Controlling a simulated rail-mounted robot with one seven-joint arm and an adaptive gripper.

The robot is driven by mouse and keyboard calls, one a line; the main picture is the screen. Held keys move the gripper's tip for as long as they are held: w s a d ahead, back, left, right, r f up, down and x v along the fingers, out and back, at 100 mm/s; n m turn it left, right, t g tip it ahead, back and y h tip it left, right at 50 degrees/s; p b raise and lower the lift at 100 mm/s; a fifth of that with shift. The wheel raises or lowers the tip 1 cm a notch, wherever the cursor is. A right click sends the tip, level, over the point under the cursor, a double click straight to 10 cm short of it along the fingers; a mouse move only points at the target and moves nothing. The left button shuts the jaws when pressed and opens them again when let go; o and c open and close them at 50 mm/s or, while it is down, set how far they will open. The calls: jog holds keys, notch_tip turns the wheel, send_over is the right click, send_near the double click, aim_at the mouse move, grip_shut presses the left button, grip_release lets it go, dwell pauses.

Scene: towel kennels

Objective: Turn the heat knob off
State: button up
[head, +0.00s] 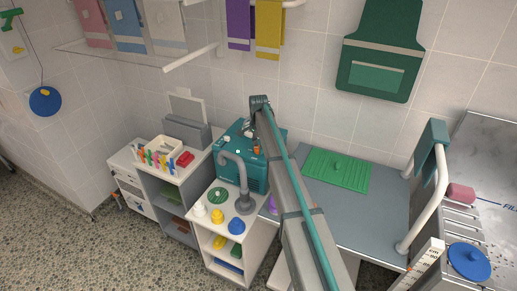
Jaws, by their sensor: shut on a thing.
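A teal dryer unit (226,150) with a grey curved hose stands against the tiled wall, left of the green mat. My gripper (248,136) reaches down at the top of this unit and is small and dark in the head view. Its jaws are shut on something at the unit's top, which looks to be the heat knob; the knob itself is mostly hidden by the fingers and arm. A small orange part (257,149) shows just below and right of the gripper. The knob's setting cannot be read.
The grey hose (241,178) rises close in front of the unit. A white shelf cart holds a yellow bottle (217,215) and a blue item (236,226). A ribbed green mat (337,170) lies on the grey table. Towels hang above.

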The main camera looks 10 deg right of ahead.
jog(key=n+b, duration=0.1)
jog(key=n, duration=0.2)
jog(key=shift+n, duration=0.4)
jog(key=n, duration=0.3)
jog(key=shift+n+b, duration=0.3)
jog(key=shift+b, duration=0.1)
jog(key=n, duration=0.3)
jog(key=shift+n+b, duration=0.3)
jog(key=shift+n, duration=1.9)
jog(key=o, duration=1.1)
jog(key=shift+o, duration=0.2)
jog(key=shift+r, duration=0.15)
notch_tip(320, 180, up, 12)
